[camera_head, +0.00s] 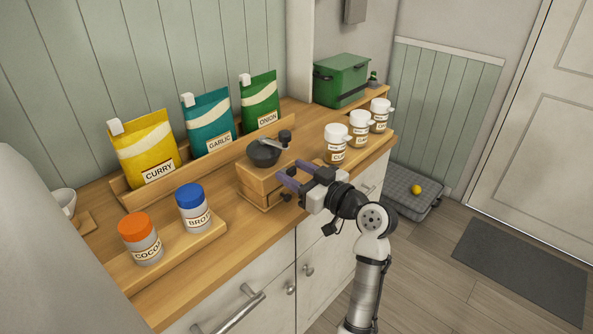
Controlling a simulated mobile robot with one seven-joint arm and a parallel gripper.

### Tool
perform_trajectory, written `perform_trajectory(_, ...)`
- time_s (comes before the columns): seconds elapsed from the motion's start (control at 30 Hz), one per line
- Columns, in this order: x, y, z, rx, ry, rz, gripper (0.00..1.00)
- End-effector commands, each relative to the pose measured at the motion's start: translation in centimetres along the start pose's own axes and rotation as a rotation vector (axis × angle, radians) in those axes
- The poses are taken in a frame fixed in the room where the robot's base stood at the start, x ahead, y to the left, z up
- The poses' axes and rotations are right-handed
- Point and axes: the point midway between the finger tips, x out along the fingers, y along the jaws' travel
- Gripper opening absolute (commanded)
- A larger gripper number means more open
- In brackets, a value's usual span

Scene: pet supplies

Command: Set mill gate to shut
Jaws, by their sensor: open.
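The mill (258,178) is a wooden box with a dark bowl (263,152) and a crank with a dark knob (285,136) on top. It stands on the wooden counter, with what looks like a drawer low in its front. I cannot make out the mill's gate or its setting; my gripper covers part of the mill's front right side. My gripper (284,178) is open, its purple-grey fingers pointing left at the mill. Nothing shows between them. Whether they touch the mill I cannot tell.
Curry (148,150), garlic (208,122) and onion (260,98) pouches stand in a rack behind. An orange-lidded jar (141,240) and a blue-lidded jar (194,210) stand front left. White-lidded jars (336,144) and a green box (341,80) are at right. The counter's front edge is close.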

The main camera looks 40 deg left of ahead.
Motion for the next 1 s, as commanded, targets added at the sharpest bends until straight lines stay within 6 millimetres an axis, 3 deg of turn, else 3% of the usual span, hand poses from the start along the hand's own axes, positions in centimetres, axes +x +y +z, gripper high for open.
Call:
perform_trajectory(0.17,0.0,0.0,0.0,0.000,0.000,0.000,0.45)
perform_trajectory(0.5,0.0,0.0,0.0,0.000,0.000,0.000,0.00)
perform_trajectory(0.73,0.2,0.0,0.1,0.000,0.000,0.000,0.00)
perform_trajectory(1.0,2.9,0.1,0.0,-0.001,0.001,0.002,0.00)
